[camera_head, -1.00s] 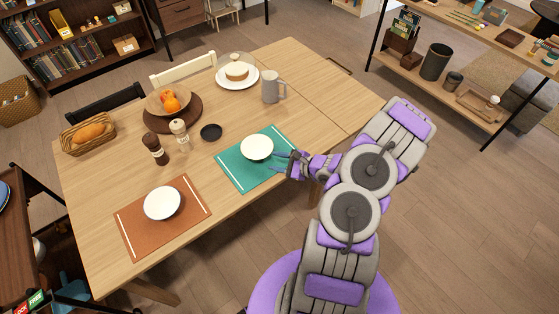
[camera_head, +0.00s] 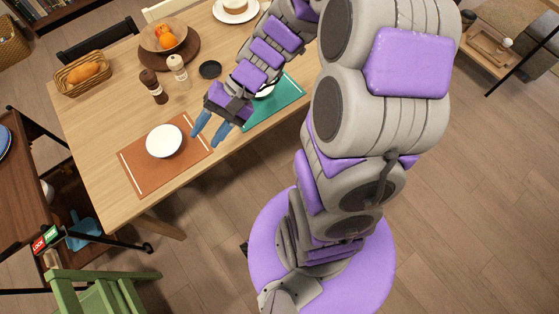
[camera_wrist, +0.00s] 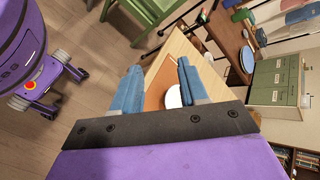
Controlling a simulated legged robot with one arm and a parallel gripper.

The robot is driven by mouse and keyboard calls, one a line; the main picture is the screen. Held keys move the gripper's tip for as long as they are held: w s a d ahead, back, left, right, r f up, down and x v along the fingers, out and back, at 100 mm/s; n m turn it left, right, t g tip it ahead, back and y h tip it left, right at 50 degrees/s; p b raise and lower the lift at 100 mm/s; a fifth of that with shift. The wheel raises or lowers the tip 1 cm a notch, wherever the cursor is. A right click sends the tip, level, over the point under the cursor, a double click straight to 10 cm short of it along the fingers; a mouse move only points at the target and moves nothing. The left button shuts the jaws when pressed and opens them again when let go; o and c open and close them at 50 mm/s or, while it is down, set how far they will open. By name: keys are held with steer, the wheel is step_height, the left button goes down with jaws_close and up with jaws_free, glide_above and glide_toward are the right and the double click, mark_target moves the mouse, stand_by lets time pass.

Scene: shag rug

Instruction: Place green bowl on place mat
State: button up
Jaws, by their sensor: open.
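No plainly green bowl shows. A white-looking bowl (camera_head: 164,141) sits on the orange place mat (camera_head: 140,178) near the table's front left. A second white bowl (camera_head: 265,91) is on the green place mat (camera_head: 287,97), mostly hidden behind my arm. My gripper (camera_head: 209,134) is open and empty, its blue fingers pointing down at the right of the orange mat, apart from the bowl. In the wrist view, the orange mat (camera_wrist: 158,88) and its bowl (camera_wrist: 173,98) show between the open fingers (camera_wrist: 158,68), the bowl nearer the right finger.
Shakers (camera_head: 153,86), a small black dish (camera_head: 210,69), a bread basket (camera_head: 83,75) and a fruit bowl (camera_head: 166,37) stand farther back on the table. A dark shelf unit (camera_head: 30,190) stands left, and a green chair (camera_head: 105,293) is at lower left.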

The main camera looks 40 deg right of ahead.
steer(key=s+d+r+n+h, duration=0.1)
steer(key=s+d+n+h, duration=0.1)
steer(key=s, duration=0.4)
steer(key=s+d+r+n+h, duration=0.2)
steer(key=s+h, duration=0.3)
steer(key=s, duration=0.1)
steer(key=s+d+r+n+g+h, duration=0.1)
steer(key=s+d+r+n+h, duration=0.1)
steer(key=s, duration=0.4)
steer(key=shift+d+r+h, duration=0.25)
steer(key=shift+d+h, duration=0.15)
steer(key=shift+h, duration=0.3)
steer(key=shift+a, duration=0.1)
